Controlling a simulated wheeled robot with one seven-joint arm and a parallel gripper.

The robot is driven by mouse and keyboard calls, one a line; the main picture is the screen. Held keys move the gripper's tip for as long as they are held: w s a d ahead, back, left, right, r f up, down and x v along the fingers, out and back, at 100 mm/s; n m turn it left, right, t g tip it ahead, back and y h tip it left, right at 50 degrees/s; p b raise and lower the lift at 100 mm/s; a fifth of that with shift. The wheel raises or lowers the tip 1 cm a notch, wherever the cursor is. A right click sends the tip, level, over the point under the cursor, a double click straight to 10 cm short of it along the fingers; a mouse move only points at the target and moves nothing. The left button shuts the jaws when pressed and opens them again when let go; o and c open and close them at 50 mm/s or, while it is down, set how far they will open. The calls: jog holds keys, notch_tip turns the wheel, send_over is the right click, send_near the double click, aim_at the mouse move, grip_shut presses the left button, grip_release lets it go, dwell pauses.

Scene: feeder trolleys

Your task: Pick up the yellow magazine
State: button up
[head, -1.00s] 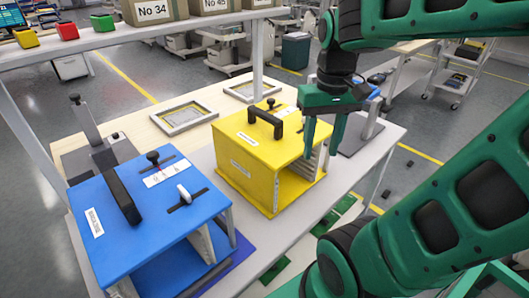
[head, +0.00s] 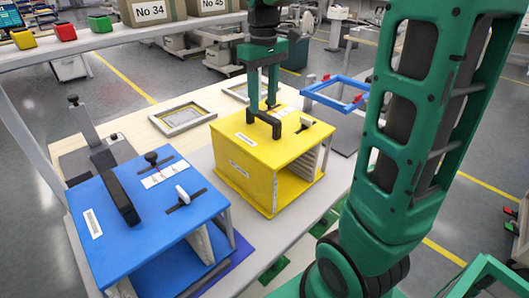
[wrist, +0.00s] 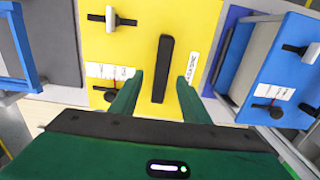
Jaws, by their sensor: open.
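The yellow magazine (head: 255,160) stands upright on the table, with a black bar handle (head: 264,122) on its top. My green gripper (head: 264,105) is above the magazine, pointing down, with its fingers close to the handle. In the wrist view, the handle (wrist: 162,68) lies between the two open fingers (wrist: 157,95), on the yellow top plate (wrist: 140,45). The fingers stand apart from each other, one on each side of the handle. Whether they touch the handle cannot be told.
A blue magazine (head: 150,215) stands at the front left of the yellow one. Flat grey frames (head: 184,119) lie behind on the table. A blue frame (head: 335,93) is at the right. A shelf (head: 120,38) with bins and labelled boxes runs above the back.

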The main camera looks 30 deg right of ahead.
aim_at(262, 113)
jog(key=shift+a+f, duration=0.1)
jog(key=shift+f, duration=2.65)
grip_shut()
jog(key=shift+w+r, duration=0.15)
